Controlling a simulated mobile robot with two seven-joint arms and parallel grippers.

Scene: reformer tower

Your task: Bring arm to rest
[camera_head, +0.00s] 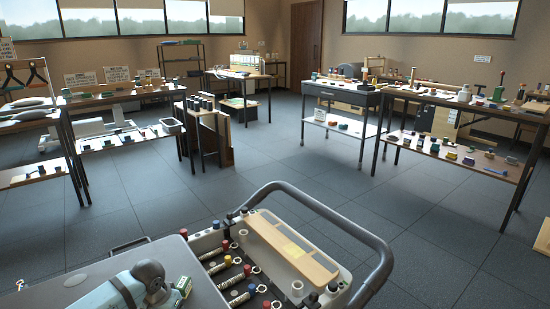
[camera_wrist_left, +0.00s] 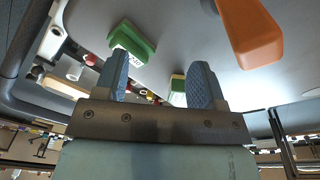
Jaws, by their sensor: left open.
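My left gripper (camera_wrist_left: 158,78) shows in the left wrist view with its two blue-padded fingers spread apart. Nothing is clasped between them. A green-and-white labelled block (camera_wrist_left: 132,42) is beyond the left finger, and another green-topped block (camera_wrist_left: 177,88) shows partly behind the right finger. An orange piece (camera_wrist_left: 250,32) is at the upper right, apart from the fingers. In the head view, part of my pale blue arm is low at the left over the grey cart top (camera_head: 75,280), beside a green-labelled block (camera_head: 183,287). My right gripper is in neither view.
The cart carries a tray of coloured-cap vials (camera_head: 238,298) and a long tan-topped box (camera_head: 290,250), bounded by a curved grey handrail (camera_head: 335,215). Loaded tables stand left (camera_head: 120,98) and right (camera_head: 460,103). Open tiled floor (camera_head: 280,165) lies between them.

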